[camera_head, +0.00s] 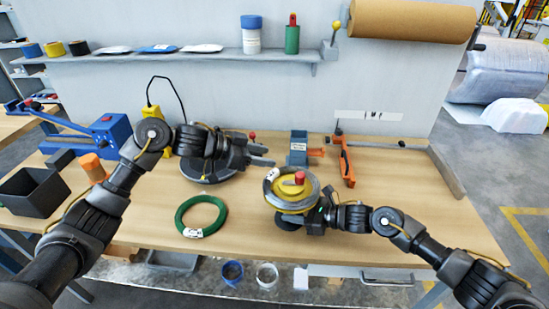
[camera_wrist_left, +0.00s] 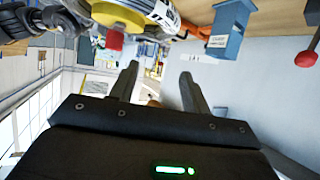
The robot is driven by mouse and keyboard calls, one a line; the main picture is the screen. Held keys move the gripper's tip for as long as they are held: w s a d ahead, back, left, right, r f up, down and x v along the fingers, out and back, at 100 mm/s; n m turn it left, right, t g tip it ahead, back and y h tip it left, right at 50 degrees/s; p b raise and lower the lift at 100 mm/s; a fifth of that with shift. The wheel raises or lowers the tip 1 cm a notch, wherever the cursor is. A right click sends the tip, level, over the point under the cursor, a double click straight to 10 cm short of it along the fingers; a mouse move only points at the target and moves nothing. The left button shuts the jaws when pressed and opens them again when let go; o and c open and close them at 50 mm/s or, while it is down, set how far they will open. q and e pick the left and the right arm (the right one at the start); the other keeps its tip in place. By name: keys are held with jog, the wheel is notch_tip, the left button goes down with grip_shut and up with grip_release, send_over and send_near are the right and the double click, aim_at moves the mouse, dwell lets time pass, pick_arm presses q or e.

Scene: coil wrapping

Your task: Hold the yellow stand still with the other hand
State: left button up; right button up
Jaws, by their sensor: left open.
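The yellow stand (camera_head: 285,188) with its red knob (camera_head: 300,177) is right of the table's middle. A grey coil (camera_head: 312,190) with a white label sits around it. The stand also shows upside down at the top of the left wrist view (camera_wrist_left: 118,14). My left gripper (camera_head: 264,155) is open and empty, behind and left of the stand, apart from it. Its two fingers show spread in the left wrist view (camera_wrist_left: 160,86). My right gripper (camera_head: 316,216) is at the stand's front right side; its fingers are hidden against the coil and stand.
A green coil (camera_head: 180,216) lies at front left. A dark round coil (camera_head: 205,176) lies under my left gripper. A blue box (camera_head: 298,147) and an orange tool (camera_head: 346,162) stand behind the yellow stand. A black bin (camera_head: 35,192) is far left. The table's right side is clear.

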pick_arm(q)
jog(key=v, duration=0.7)
dwell(0.3)
pick_arm(e)
jog(key=o, duration=0.9)
jog(key=shift+c, duration=0.2)
pick_arm(q)
jog(key=shift+a, duration=0.1)
